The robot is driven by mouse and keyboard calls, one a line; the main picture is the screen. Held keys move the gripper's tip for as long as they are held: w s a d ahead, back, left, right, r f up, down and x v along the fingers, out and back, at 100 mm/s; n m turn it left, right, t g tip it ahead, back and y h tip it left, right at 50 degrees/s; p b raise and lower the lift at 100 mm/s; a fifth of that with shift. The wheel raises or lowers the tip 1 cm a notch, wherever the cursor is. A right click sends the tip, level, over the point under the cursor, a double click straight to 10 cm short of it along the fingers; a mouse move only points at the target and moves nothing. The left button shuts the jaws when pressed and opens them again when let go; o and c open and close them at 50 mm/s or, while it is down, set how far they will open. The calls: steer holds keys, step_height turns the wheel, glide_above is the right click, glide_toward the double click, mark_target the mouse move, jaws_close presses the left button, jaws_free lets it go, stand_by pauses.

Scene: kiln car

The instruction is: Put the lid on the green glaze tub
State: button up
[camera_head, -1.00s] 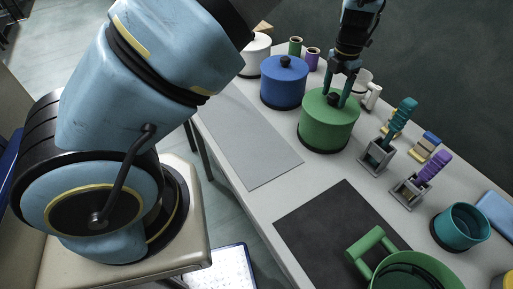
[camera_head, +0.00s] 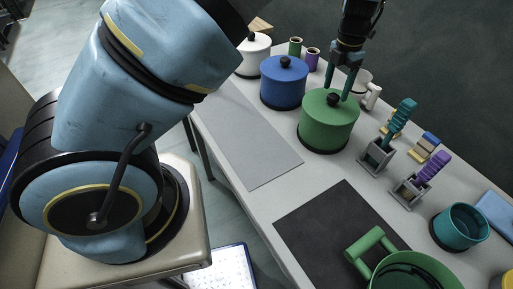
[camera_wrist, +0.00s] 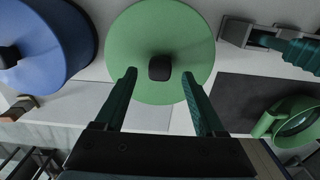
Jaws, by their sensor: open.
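The green glaze tub (camera_head: 328,132) stands upright on the table with a green lid (camera_head: 318,98) on top; I see no clear gap or tilt. The lid's black knob (camera_head: 332,100) is in the middle of the lid. In the wrist view the round green lid (camera_wrist: 150,35) and its knob (camera_wrist: 160,68) show from above. My gripper (camera_head: 337,95) is open and empty over the lid, its two teal fingers on either side of the knob and apart from it. In the wrist view the knob lies between the fingertips (camera_wrist: 159,72).
A blue lidded tub (camera_head: 284,88) and a white lidded one (camera_head: 254,58) stand behind. Tool holders (camera_head: 378,158) stand to the right. A green handled vessel (camera_head: 415,270) is at the front. The grey mat (camera_head: 250,140) and dark mat (camera_head: 335,225) are mostly bare.

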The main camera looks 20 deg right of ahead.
steer(key=shift+r, duration=2.7)
